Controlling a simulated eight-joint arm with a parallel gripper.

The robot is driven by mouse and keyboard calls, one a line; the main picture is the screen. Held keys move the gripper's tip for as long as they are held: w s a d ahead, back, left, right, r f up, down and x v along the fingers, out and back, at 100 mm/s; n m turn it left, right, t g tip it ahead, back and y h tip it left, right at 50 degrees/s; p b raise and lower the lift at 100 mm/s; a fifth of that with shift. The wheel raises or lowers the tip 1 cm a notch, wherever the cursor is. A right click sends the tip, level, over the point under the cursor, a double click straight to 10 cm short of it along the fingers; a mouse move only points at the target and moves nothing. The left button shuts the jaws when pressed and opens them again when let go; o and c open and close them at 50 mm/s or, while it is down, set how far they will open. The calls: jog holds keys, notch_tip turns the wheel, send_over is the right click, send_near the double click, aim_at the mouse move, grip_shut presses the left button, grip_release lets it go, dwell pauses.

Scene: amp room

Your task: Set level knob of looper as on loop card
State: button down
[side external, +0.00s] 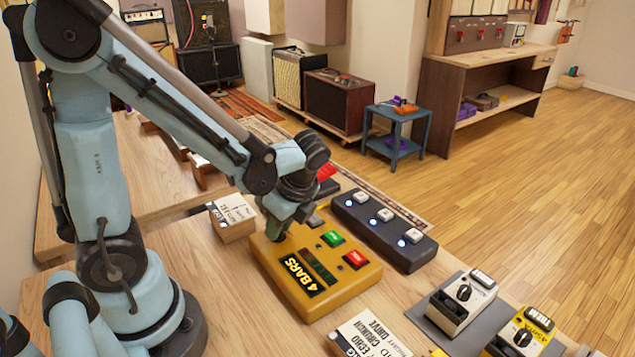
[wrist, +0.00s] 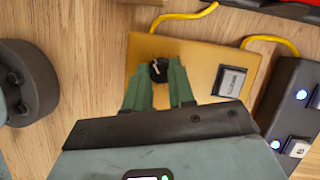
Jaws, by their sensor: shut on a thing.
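The looper is a yellow box (side external: 330,285) with a "4 BARS" label, a green and a red button; it also shows in the wrist view (wrist: 205,58). Its black knob (wrist: 159,68) has a pale pointer line, tilted toward upper right in the wrist view. My gripper (side external: 280,234) is down at the box's back left corner, and its green fingers (wrist: 160,80) are shut on the knob from both sides. The side view hides the knob behind the gripper. A printed card block (side external: 234,216) stands behind the looper; its small text is unreadable and I cannot tell whether it is the loop card.
A dark bar with several white switches and blue lights (side external: 383,232) lies right of the looper. Another card (side external: 370,335) stands in front. White (side external: 461,300) and yellow (side external: 522,331) pedals sit front right. Yellow cables (wrist: 183,17) run behind the looper.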

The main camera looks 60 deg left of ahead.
jog(key=shift+m, duration=0.3)
jog(key=c, duration=1)
grip_release()
jog(key=shift+o, duration=0.2)
jog(key=shift+r, duration=0.15)
jog(key=v, duration=1.1)
jog(key=shift+d+r, duration=0.25)
jog(key=shift+r, duration=0.15)
jog(key=shift+s, duration=0.15)
jog(key=n+t+h, duration=0.1)
jog(key=n+t, duration=0.2)
jog(key=n, duration=0.2)
jog(key=d+f+n+t+h, duration=0.1)
jog(key=n+t, duration=0.2)
jog(key=n, duration=0.2)
jog(key=w+f+n+t+h, duration=0.1)
jog(key=n+t+h, duration=0.1)
jog(key=n, duration=0.3)
jog(key=shift+d+t, duration=0.4)
jog(key=shift+t, duration=0.1)
